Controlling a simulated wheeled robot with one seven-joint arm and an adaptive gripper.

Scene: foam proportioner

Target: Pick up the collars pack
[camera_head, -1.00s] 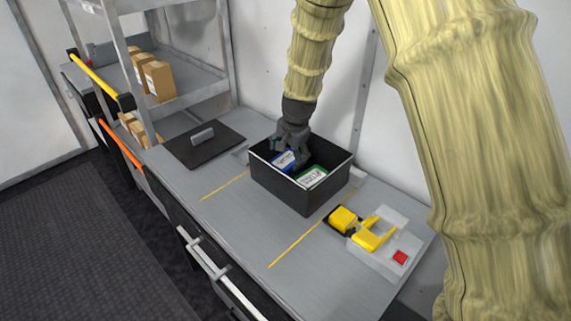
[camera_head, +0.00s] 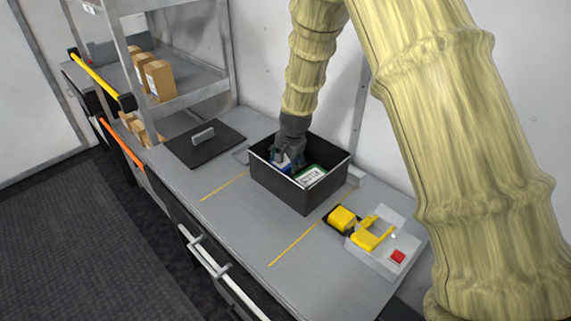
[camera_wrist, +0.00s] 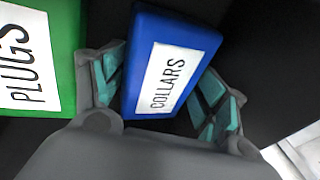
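The collars pack (camera_wrist: 172,62) is a blue box with a white label reading COLLARS. It lies in the black open bin (camera_head: 283,192), and in the head view only a bit of blue shows under my gripper. My gripper (camera_head: 290,157) is down inside the bin, pointing downward. In the wrist view its teal-padded fingers (camera_wrist: 160,82) stand on either side of the collars pack. The fingers are spread and close to its sides; firm contact on both sides does not show.
A green pack (camera_wrist: 35,60) labelled PLUGS lies in the bin left of the collars pack. The bin walls surround my gripper. A black lid (camera_head: 190,150) lies left on the bench (camera_head: 225,215). A yellow-and-grey device (camera_head: 375,236) stands right. The front bench strip is clear.

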